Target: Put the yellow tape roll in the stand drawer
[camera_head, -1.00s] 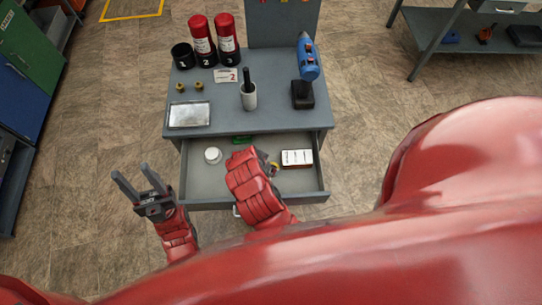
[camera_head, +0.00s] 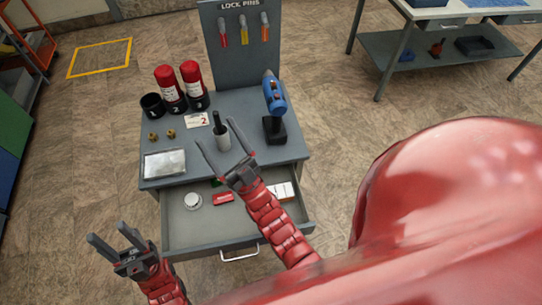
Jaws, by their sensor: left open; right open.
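I cannot make out a yellow tape roll in this view. The stand drawer (camera_head: 185,240) is pulled open at the front of the grey stand (camera_head: 247,100). In it are a white round item (camera_head: 192,201), a red item (camera_head: 223,198), a partly hidden green item (camera_head: 216,183) and a white box (camera_head: 281,191). My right gripper (camera_head: 213,131) is open and empty above the drawer's back edge, its fingers pointing towards the stand top. My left gripper (camera_head: 106,231) is open and empty, left of the drawer.
A lock pin board (camera_head: 240,60) rises behind. A workbench (camera_head: 440,50) stands far right.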

